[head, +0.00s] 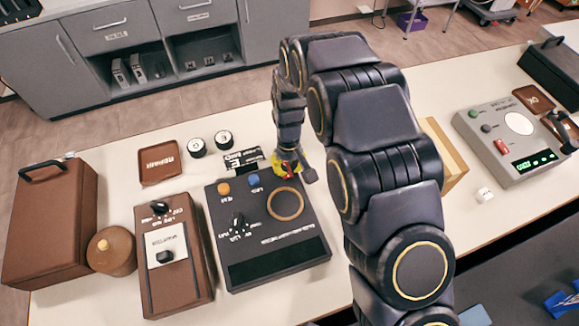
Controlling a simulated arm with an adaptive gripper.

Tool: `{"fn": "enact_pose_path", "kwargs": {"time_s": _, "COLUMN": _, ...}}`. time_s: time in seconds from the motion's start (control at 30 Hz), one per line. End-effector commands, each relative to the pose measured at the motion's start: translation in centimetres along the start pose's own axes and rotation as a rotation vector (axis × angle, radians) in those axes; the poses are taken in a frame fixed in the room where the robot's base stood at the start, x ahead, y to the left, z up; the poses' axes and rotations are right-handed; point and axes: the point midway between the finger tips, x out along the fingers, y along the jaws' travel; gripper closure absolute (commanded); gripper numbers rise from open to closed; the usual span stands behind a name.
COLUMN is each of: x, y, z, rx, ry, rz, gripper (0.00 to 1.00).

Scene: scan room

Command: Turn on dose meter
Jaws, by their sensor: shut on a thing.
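Several instruments stand on the white table, and their small labels are hard to read, so I cannot tell which is the dose meter. A black instrument (258,250) in the middle has an orange button (223,189), a blue button (253,180), black knobs (238,224), an orange ring and a dark blank panel. My gripper (290,167) points down at its far right corner, shut on a small red and yellow thing (284,168), partly hidden by the fingers. A brown instrument (177,283) to the left has a black knob and a switch. A grey instrument (509,130) at right has a lit green display.
A brown case (50,225) and a round brown pot (112,250) stand at the left. A brown tray (159,163) and two round black-and-white pieces (210,144) lie behind. A cardboard box (447,152) stands right of my arm.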

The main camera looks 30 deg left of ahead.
Motion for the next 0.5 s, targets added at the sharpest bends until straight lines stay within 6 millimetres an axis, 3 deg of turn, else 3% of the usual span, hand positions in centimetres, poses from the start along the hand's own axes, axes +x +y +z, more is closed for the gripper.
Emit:
{"fn": "enact_pose_path", "kwargs": {"time_s": 0.13, "x": -0.17, "y": 0.11, "z": -1.16, "rx": 0.001, "ry": 0.017, "rz": 0.002, "gripper": 1.0}}
{"fn": "enact_pose_path", "kwargs": {"time_s": 0.5, "x": -0.39, "y": 0.06, "z": -1.14, "rx": 0.0, "ry": 0.012, "rz": 0.001, "gripper": 1.0}}
